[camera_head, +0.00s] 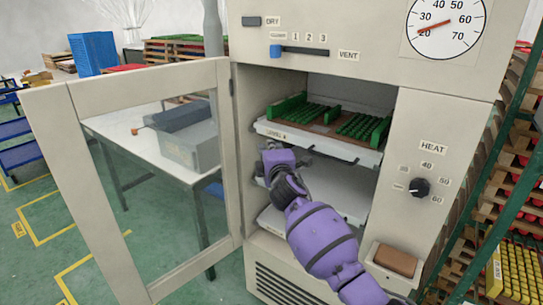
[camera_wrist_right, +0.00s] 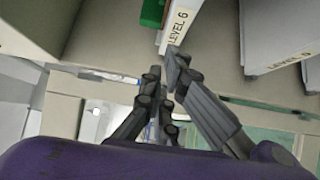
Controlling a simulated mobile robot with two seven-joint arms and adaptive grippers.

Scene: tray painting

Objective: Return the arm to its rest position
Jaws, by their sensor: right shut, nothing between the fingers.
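My right arm comes up from the bottom of the head view. Its right gripper (camera_head: 271,148) is at the open front of the drying cabinet (camera_head: 262,85), by the left end of the upper shelf tray (camera_head: 318,140). The fingers are mostly hidden there. In the right wrist view the right gripper (camera_wrist_right: 164,64) is shut and empty, its tips close to the edge of a tray labelled LEVEL 6 (camera_wrist_right: 176,27). I cannot tell whether they touch. My left gripper is not in view.
The cabinet door (camera_head: 55,130) stands open to the left. Green racks (camera_head: 362,126) stand on the upper tray; a lower tray (camera_head: 340,196) is below. The heat knob (camera_head: 419,187) and a brown block (camera_head: 395,260) are at the right. A table (camera_head: 130,140) stands behind the door.

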